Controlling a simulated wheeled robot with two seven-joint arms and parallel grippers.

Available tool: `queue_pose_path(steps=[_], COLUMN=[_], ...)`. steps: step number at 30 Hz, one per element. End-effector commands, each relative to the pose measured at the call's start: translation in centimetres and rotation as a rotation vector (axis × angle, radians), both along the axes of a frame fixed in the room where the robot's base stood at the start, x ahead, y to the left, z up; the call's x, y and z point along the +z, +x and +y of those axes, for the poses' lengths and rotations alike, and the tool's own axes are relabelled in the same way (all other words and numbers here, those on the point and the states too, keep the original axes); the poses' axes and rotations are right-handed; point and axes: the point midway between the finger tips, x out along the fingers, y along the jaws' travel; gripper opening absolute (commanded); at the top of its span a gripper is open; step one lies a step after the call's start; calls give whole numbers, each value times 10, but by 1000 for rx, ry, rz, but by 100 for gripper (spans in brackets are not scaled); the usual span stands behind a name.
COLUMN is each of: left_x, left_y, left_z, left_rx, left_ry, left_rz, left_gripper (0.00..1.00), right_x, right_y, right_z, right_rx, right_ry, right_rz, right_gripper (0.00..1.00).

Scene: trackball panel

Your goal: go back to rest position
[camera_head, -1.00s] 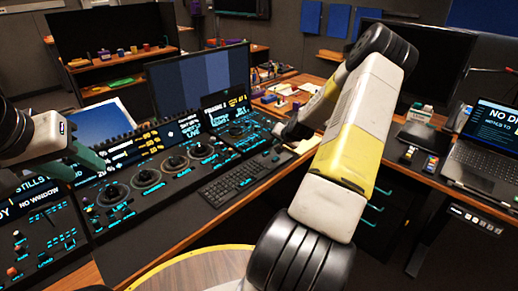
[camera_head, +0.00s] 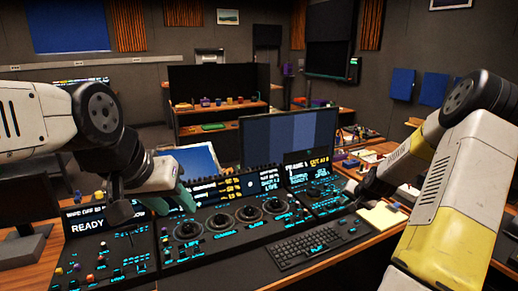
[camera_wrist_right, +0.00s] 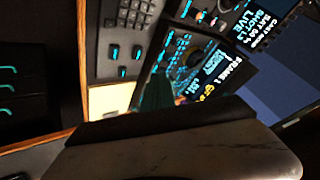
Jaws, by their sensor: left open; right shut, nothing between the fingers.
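My left gripper (camera_head: 184,199) hangs over the left part of the trackball panel (camera_head: 235,228), its green fingers open and apart from the controls as far as I can see. My right gripper (camera_head: 354,189) is at the right end of the panel, partly hidden by its own wrist; it is shut and empty. In the right wrist view the green fingertips (camera_wrist_right: 165,100) show in front of the lit panel. The panel has several round trackballs in a row and glowing labels.
A black keyboard (camera_head: 312,246) lies in front of the panel. A monitor (camera_head: 290,137) with blue stripes stands behind it. A yellow notepad (camera_head: 383,217) lies at the right. Shelves with small coloured items stand farther back.

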Motion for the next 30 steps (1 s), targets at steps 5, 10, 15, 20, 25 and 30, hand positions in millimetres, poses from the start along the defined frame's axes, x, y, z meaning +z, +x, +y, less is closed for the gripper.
queue_pose_path(steps=[5,10,15,20,25,30], left_x=[0,0,0,0,0,0], left_y=[0,0,0,0,0,0], left_z=[0,0,0,0,0,0], left_rx=[0,0,0,0,0,0], left_ry=[0,0,0,0,0,0], left_rz=[0,0,0,0,0,0], left_gripper=[42,42,42,42,42,42], right_x=[85,151,204,236,249,249], right_y=[-32,-85,-153,-225,-292,-328], right_z=[65,117,161,194,216,225], right_rx=[164,278,374,462,547,602], right_ry=[-125,-212,-267,-284,-269,-251], right_rz=[63,106,126,126,116,110], right_gripper=[0,0,0,0,0,0])
